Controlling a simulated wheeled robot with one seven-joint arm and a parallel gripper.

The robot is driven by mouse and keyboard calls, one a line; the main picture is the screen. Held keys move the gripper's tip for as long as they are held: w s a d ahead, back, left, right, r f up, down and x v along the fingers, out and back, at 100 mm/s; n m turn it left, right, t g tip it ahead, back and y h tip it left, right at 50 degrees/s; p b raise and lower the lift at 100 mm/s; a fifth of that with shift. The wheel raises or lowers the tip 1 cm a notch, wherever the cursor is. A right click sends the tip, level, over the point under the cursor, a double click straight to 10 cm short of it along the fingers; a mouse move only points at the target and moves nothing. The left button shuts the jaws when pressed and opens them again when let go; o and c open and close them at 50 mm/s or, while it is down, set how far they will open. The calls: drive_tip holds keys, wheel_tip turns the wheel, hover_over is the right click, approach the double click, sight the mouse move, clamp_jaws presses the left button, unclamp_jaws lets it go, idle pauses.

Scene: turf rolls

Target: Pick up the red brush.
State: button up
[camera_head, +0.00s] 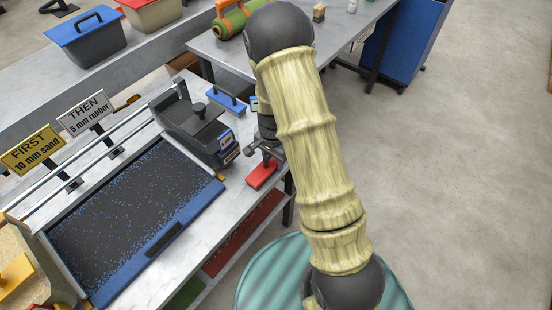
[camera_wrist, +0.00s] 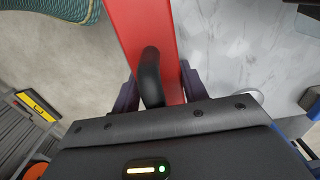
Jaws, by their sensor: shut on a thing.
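The red brush (camera_head: 262,175) is at the right end of the near workbench, close to its edge. It also shows in the wrist view (camera_wrist: 138,30) as a long red block with a black curved handle (camera_wrist: 151,78). My gripper (camera_head: 264,156) is above the brush, with its dark fingers on either side of the handle in the wrist view (camera_wrist: 157,88). It is shut on the brush. The wrist view has bench top to the right of the brush and floor to the left. I cannot tell whether the brush touches the bench.
A dark spreader box (camera_head: 195,125) stands left of my gripper, beside a blue-framed tray (camera_head: 130,215) of dark granules. A blue-based tool (camera_head: 226,98) lies behind. The back table holds a green roll (camera_head: 229,26). The floor at right is open.

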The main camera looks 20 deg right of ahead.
drive_tip(key=shift+w, duration=0.1)
drive_tip(key=shift+w+r, duration=0.1)
drive_tip(key=shift+r, duration=0.25)
drive_tip(key=r, duration=0.9)
drive_tip(key=shift+s+r, duration=0.15)
drive_tip(key=shift+s, duration=0.1)
drive_tip(key=shift+w, duration=0.1)
